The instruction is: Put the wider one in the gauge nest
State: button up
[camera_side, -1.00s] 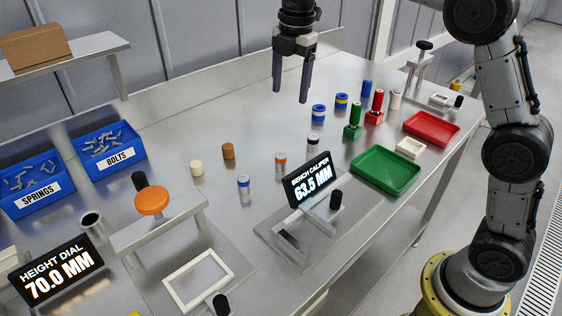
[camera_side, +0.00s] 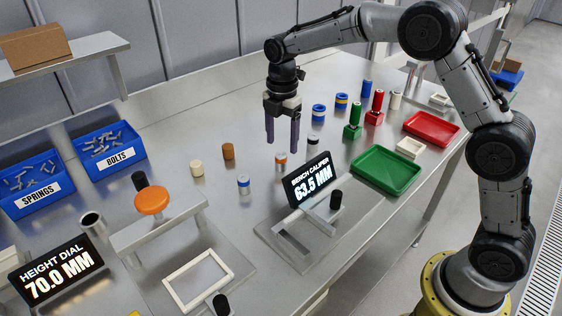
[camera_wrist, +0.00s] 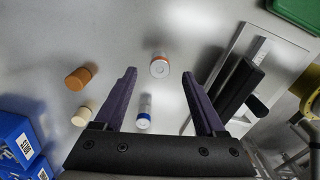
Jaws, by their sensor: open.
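A silver cylinder with an orange band (camera_side: 281,160) stands on the bench, just below my gripper in the side view. A silver cylinder with a blue band (camera_side: 243,184) stands to its left. In the wrist view the orange-banded cylinder (camera_wrist: 159,67) looks wider than the blue-banded one (camera_wrist: 144,112). My gripper (camera_side: 282,146) is open and empty above the orange-banded cylinder; its fingers (camera_wrist: 160,76) show on both sides in the wrist view. A white rectangular frame (camera_side: 172,292) lies by the height dial, and a small cream square holder (camera_side: 410,146) sits between trays. I cannot tell which is the gauge nest.
The bench caliper (camera_side: 310,182) reads 63.5 MM, close to the right; the height dial (camera_side: 56,270) reads 70.0 MM. Cream (camera_side: 196,168) and brown (camera_side: 228,151) cylinders stand left. Green (camera_side: 385,188) and red (camera_side: 448,138) trays lie right.

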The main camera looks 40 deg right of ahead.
aim_at(281, 155)
jog(key=f, duration=0.4)
jog(key=shift+a+f, duration=0.25)
grip_shut()
